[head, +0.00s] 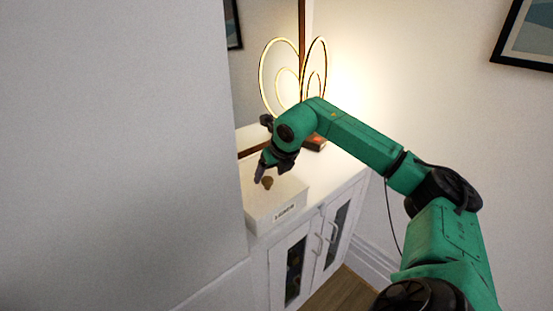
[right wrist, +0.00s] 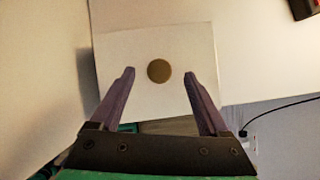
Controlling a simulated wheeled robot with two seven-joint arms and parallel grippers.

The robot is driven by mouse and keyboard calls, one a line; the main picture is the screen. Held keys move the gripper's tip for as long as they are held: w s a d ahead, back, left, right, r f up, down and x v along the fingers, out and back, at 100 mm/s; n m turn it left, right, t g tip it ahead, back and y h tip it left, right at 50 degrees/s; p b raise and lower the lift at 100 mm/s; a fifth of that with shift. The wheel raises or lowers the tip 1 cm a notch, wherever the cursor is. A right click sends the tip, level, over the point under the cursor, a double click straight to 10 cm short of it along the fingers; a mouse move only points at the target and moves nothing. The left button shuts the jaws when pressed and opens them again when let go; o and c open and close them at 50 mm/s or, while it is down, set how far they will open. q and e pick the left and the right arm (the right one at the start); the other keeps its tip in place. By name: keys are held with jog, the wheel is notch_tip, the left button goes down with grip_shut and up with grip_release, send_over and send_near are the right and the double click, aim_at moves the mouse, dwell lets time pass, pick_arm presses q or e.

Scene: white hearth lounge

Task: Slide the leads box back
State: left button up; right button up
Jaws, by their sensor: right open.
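In the right wrist view the box lid (right wrist: 190,50) and the knob (right wrist: 159,71) show from above. My right gripper (head: 260,176) is just above the lid beside the knob. In the right wrist view the right gripper (right wrist: 159,85) is open, with its fingers apart on either side of the knob and nothing gripped. My left gripper is not in view.
The white cabinet (head: 338,178) has glass-fronted doors below. A lit ring lamp (head: 293,75) and a reddish-brown object (head: 315,142) stand behind my right arm. The grey wall (head: 110,150) closes off the left side. A framed picture (head: 527,35) hangs at upper right.

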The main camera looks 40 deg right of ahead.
aim_at(267, 186)
jog(key=shift+x, duration=0.75)
jog(key=shift+w+f, duration=0.15)
jog(key=shift+f, duration=0.35)
